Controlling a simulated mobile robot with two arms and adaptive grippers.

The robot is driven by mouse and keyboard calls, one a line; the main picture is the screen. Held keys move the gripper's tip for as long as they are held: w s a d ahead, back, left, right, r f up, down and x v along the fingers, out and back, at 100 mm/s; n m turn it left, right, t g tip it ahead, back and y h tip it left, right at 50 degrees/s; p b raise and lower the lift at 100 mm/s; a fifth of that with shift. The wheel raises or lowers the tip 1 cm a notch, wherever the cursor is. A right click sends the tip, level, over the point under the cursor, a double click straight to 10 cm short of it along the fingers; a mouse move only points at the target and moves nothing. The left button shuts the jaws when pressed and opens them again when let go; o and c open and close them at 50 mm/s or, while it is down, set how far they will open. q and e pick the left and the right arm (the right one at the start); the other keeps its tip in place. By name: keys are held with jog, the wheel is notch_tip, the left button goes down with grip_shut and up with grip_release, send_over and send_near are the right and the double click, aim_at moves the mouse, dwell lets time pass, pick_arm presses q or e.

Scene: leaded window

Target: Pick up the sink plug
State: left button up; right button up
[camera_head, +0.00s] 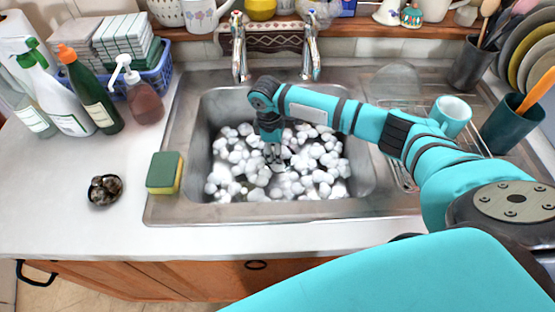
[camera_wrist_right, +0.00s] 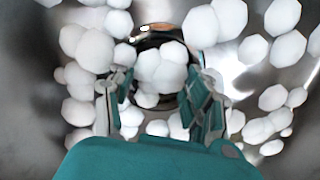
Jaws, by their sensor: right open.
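My right gripper (camera_head: 273,157) points down into the sink basin (camera_head: 362,172), among white foam-like balls (camera_head: 300,180). In the right wrist view the fingers of my right gripper (camera_wrist_right: 157,98) are spread apart, with white balls between and around them. A shiny dark round metal rim (camera_wrist_right: 150,32) shows just beyond the fingertips, partly covered by balls. I cannot tell for sure which of these is the sink plug. My left gripper is not in view.
Two taps (camera_head: 239,50) stand behind the basin. A green and yellow sponge (camera_head: 164,173) sits at the basin's left edge. Bottles (camera_head: 95,95) and a blue basket (camera_head: 157,75) stand at the left. A light blue mug (camera_head: 451,114) is on the drainer at the right.

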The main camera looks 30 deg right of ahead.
jog(key=shift+c, duration=0.2)
grip_shut()
jog(key=shift+r, duration=0.1)
